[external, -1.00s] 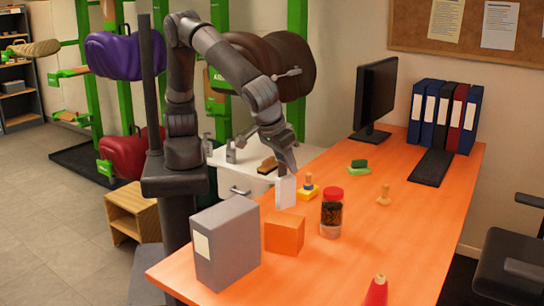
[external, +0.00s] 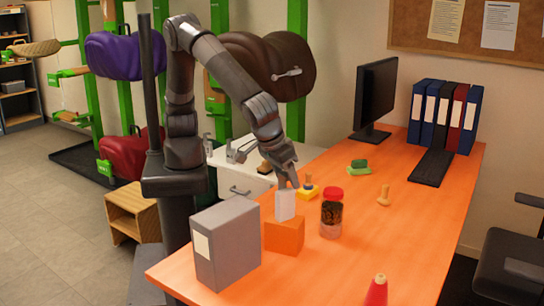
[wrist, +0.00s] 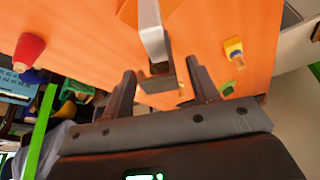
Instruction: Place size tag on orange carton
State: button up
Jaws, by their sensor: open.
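The size tag (external: 285,205) is a small white upright card. In the external view its lower edge meets the top of the orange carton (external: 285,236), and it appears to stand on it. My gripper (external: 288,184) is just above the tag, pointing down. In the wrist view my gripper (wrist: 161,70) has its two dark fingers spread apart, with the pale tag (wrist: 152,35) between and beyond them, apart from both fingers. The carton shows only in part there, at the top edge (wrist: 128,12).
A grey box file (external: 228,245) stands left of the carton, and a red-lidded jar (external: 331,215) stands close to its right. A yellow-based stamp (external: 308,192) is behind. A red cone-shaped object (external: 377,290) is at the front. The right side of the orange desk (external: 410,225) is mostly clear.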

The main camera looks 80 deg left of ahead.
jog(key=shift+r, duration=0.1)
jog(key=v, duration=1.2)
jog(key=w+a+r+m, duration=0.15)
jog(key=w+a, duration=0.25)
jog(key=a, duration=0.6)
jog(key=w+a+r+g+h, duration=0.15)
jog(key=w+a, duration=0.25)
jog(key=a, duration=0.6)
jog(key=w+a+r+m, duration=0.15)
jog(key=w+a, duration=0.25)
jog(key=a, duration=0.6)
jog(key=s+a+f+t, duration=0.1)
jog(key=s+a, duration=0.5)
jog(key=a, duration=0.6)
jog(key=s+a+f+m+t, duration=0.1)
jog(key=s+a+t, duration=0.1)
jog(key=s+a, duration=0.5)
jog(key=a, duration=0.5)
jog(key=shift+f+m, duration=0.2)
jog(key=shift+m, duration=0.1)
